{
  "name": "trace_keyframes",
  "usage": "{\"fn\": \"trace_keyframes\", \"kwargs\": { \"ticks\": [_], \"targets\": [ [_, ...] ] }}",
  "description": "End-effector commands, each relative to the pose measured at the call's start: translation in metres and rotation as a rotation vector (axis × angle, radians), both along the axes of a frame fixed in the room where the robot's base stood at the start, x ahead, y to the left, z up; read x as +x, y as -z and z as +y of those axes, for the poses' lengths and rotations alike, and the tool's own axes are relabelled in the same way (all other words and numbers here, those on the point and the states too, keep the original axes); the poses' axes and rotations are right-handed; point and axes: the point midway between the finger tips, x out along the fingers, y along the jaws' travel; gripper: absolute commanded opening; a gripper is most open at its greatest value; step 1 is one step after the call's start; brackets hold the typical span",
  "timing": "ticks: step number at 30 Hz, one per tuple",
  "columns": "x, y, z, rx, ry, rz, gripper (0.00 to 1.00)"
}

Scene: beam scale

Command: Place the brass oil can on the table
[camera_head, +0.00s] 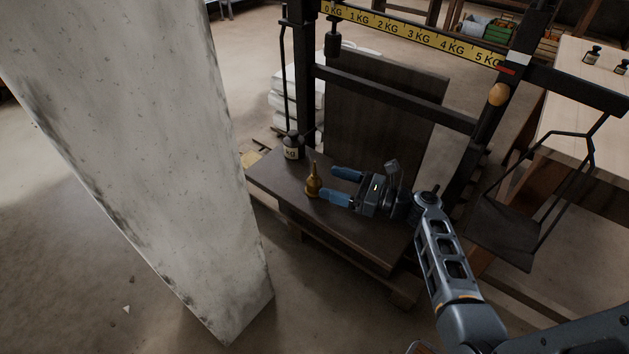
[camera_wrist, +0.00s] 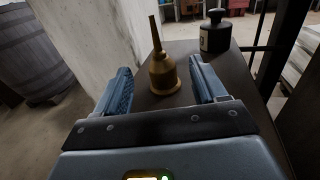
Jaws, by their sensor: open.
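The brass oil can (camera_head: 313,184) stands upright on the dark platform of the beam scale (camera_head: 350,232), near its left side. In the wrist view the oil can (camera_wrist: 163,74) is upright, just beyond and between my fingertips. My gripper (camera_head: 331,184) is open, low over the platform, its blue fingers pointing left toward the can. The fingers also show in the wrist view (camera_wrist: 160,88), spread apart with nothing held between them. A wooden table (camera_head: 590,95) stands at the right, with small dark weights (camera_head: 593,53) on it.
A dark kg weight (camera_head: 292,146) stands on the platform behind the can; it also shows in the wrist view (camera_wrist: 215,34). A thick concrete pillar (camera_head: 150,150) rises at the left. The scale's beam (camera_head: 415,36) and dark frame stand above and behind the platform. A hanging pan (camera_head: 500,235) is at the right.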

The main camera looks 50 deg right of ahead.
Motion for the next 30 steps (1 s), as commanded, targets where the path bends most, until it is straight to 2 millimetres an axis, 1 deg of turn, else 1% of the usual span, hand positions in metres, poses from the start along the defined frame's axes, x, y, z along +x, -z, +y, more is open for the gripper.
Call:
{"fn": "trace_keyframes", "kwargs": {
  "ticks": [6, 10, 13, 20, 30],
  "targets": [
    [0.033, 0.000, 0.011, 0.000, -0.003, -0.001, 0.71],
    [0.048, -0.001, 0.015, 0.000, -0.002, -0.001, 0.71],
    [0.053, 0.000, 0.016, 0.000, -0.001, 0.000, 0.71],
    [0.054, 0.000, 0.017, 0.000, 0.000, 0.000, 0.71],
    [0.054, 0.000, 0.017, 0.000, 0.000, 0.000, 0.38]
  ]
}}
